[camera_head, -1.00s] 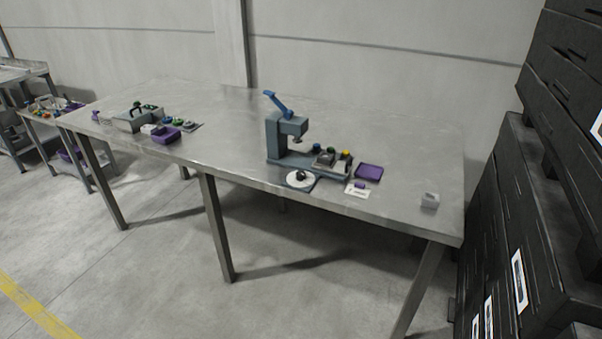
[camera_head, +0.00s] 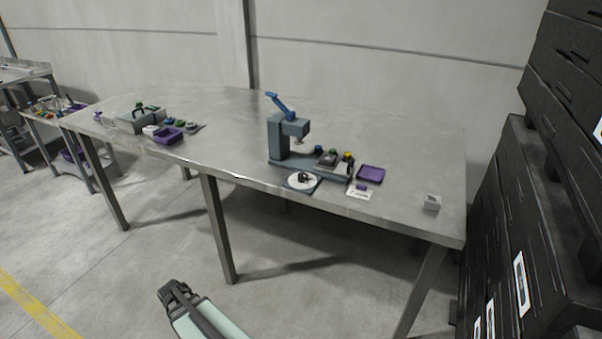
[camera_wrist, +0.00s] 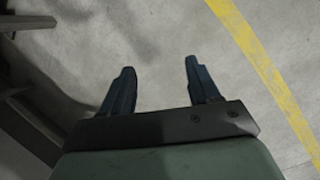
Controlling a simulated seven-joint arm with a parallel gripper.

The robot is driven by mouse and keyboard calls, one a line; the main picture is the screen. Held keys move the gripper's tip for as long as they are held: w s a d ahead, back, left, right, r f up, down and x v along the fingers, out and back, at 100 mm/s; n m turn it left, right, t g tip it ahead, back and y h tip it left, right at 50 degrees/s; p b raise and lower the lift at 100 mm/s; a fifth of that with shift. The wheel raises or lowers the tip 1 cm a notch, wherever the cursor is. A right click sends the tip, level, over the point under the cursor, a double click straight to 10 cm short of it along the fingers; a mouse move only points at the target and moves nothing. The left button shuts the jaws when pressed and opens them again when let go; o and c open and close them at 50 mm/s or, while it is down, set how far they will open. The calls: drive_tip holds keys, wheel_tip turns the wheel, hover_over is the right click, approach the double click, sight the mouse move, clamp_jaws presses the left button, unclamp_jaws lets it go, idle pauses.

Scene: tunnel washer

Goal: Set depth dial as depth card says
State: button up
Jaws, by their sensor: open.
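The depth dial (camera_head: 296,182), a white disc with a dark knob on a dark plate, sits at the front edge of the table, before the blue-grey press (camera_head: 277,143). In the head view, part of my arm (camera_head: 190,310) shows low in front of the table, well away from the dial.
A purple tray (camera_head: 370,174) lies right of the press, and a small light block (camera_head: 432,202) stands near the right corner of the steel table (camera_head: 400,140). More fixtures and a purple bin (camera_head: 167,137) are at the left. Black crates (camera_head: 540,230) stack close on the right.

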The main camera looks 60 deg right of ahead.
drive_tip(key=w+d+r+m+t, duration=0.1)
drive_tip(key=w+d+r+m, duration=0.3)
drive_tip(key=d+r, duration=0.8)
wheel_tip(320, 180, up, 38)
drive_tip(key=m+t+h, duration=0.1)
drive_tip(key=m+h, duration=0.3)
drive_tip(key=m, duration=0.7)
hover_over(302, 174)
drive_tip(key=w+a, duration=0.2)
drive_tip(key=a, duration=0.4)
drive_tip(key=x, duration=1.4)
drive_tip(key=shift+d, duration=0.2)
drive_tip(key=shift+c, duration=0.2)
drive_tip(key=c, duration=1)
